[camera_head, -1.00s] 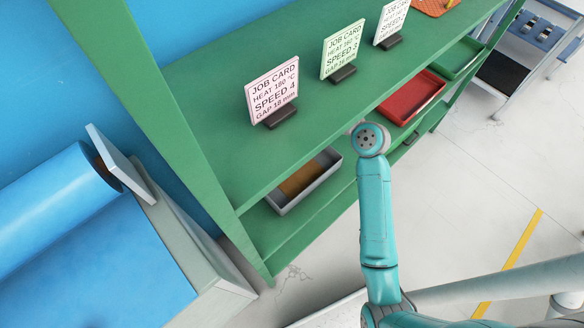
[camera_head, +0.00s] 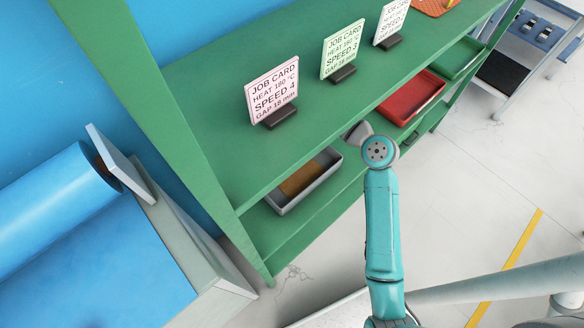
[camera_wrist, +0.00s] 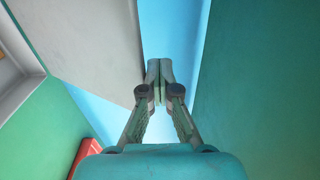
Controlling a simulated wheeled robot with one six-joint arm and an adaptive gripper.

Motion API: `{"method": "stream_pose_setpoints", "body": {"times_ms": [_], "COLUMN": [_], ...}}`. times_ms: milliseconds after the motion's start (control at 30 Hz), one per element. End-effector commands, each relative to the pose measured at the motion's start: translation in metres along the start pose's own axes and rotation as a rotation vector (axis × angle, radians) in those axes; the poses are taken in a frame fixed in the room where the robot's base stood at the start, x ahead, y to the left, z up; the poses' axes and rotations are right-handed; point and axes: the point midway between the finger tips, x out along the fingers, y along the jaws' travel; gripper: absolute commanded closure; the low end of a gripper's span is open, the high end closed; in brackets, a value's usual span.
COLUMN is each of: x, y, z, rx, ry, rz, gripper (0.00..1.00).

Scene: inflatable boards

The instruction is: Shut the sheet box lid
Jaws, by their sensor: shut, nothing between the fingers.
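In the wrist view my gripper (camera_wrist: 158,72) is shut and empty, its fingertips together. A pale grey flat panel (camera_wrist: 85,40), which looks like the sheet box lid, stands up to the left of the fingers. Its right edge runs close to the fingertips; I cannot tell whether they touch. A pale box rim (camera_wrist: 22,92) with a brownish inside shows at the far left and may be the sheet box. In the head view a small grey shape (camera_head: 357,132) shows beside my wrist; I cannot tell what it is. My fingers are hidden there.
A green shelf unit (camera_head: 215,85) carries several job cards (camera_head: 273,90) on top. Its lower level holds a grey tray (camera_head: 325,172) with brown contents, a red tray (camera_head: 412,97) and a green tray (camera_head: 459,57). A green surface (camera_wrist: 255,90) is close on the wrist view's right.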

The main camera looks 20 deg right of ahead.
Motion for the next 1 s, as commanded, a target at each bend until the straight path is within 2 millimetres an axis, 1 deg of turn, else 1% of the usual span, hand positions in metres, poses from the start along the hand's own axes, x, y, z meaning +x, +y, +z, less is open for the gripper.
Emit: {"method": "stream_pose_setpoints", "body": {"times_ms": [33,467,1000], "x": [-0.002,-0.008,-0.022], "y": [0.003,0.008,0.024], "z": [0.0,0.001,0.001], "rx": [0.001,0.003,0.004], "ry": [0.0,-0.001,-0.001], "rz": [0.005,0.005,0.011], "gripper": [1.0,1.0,1.0]}}
